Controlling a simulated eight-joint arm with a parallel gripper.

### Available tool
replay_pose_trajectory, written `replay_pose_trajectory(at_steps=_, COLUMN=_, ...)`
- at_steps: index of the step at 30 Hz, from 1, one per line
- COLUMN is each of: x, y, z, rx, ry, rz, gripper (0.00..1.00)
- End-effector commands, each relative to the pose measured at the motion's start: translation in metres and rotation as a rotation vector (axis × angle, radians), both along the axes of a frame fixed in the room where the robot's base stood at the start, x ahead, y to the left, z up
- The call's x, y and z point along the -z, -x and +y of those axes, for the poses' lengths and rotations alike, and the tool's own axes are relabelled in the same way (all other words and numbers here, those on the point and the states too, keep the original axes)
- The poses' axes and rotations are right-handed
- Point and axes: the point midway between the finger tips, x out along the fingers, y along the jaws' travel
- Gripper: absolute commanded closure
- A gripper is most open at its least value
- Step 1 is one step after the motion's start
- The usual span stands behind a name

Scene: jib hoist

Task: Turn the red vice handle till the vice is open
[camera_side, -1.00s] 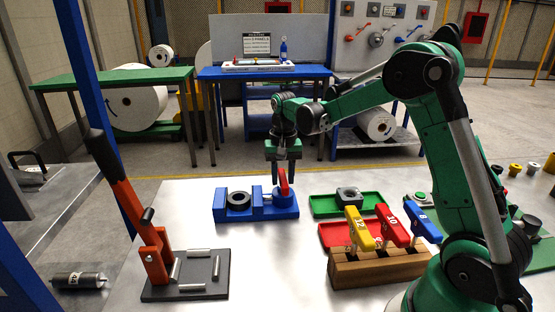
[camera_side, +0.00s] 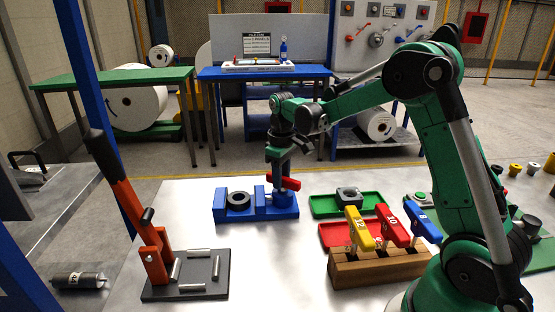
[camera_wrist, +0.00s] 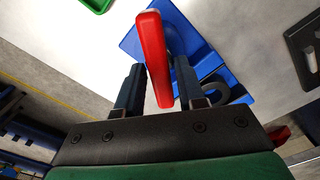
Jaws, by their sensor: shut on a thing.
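The blue vice (camera_side: 228,213) stands on the pale table, with a dark ring (camera_side: 239,200) between its jaws. The ring also shows in the wrist view (camera_wrist: 218,90), partly behind a finger. The red vice handle (camera_side: 291,182) is at the vice's right end and slopes down to the right in the side view. My gripper (camera_side: 280,175) comes down on it from above and is shut on it. In the wrist view the handle (camera_wrist: 153,50) runs between my two fingers. I cannot tell whether the jaws touch the ring.
A green tray (camera_side: 325,207) with a grey nut lies right of the vice, and a red tray (camera_side: 330,235) in front of it. A wooden block (camera_side: 375,268) holds yellow, red and blue numbered handles. An orange lever press (camera_side: 152,250) stands front left. The table before the vice is clear.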

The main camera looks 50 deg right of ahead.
Motion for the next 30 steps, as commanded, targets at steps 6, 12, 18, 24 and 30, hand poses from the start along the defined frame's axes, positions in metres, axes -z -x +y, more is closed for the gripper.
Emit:
replay_pose_trajectory(at_steps=6, x=-0.0002, y=-0.0004, z=0.0001, rx=-0.124, ry=0.002, rz=-0.002, gripper=1.00)
replay_pose_trajectory(at_steps=12, x=-0.0001, y=-0.0004, z=0.0004, rx=-0.188, ry=0.002, rz=-0.003, gripper=1.00)
replay_pose_trajectory(at_steps=18, x=-0.0001, y=-0.0003, z=0.0005, rx=-0.212, ry=0.002, rz=-0.003, gripper=1.00)
replay_pose_trajectory(at_steps=24, x=-0.0001, y=-0.0004, z=0.0006, rx=-0.215, ry=0.002, rz=-0.003, gripper=1.00)
replay_pose_trajectory(at_steps=30, x=-0.0001, y=-0.0004, z=0.0006, rx=-0.214, ry=0.001, rz=-0.003, gripper=0.55)
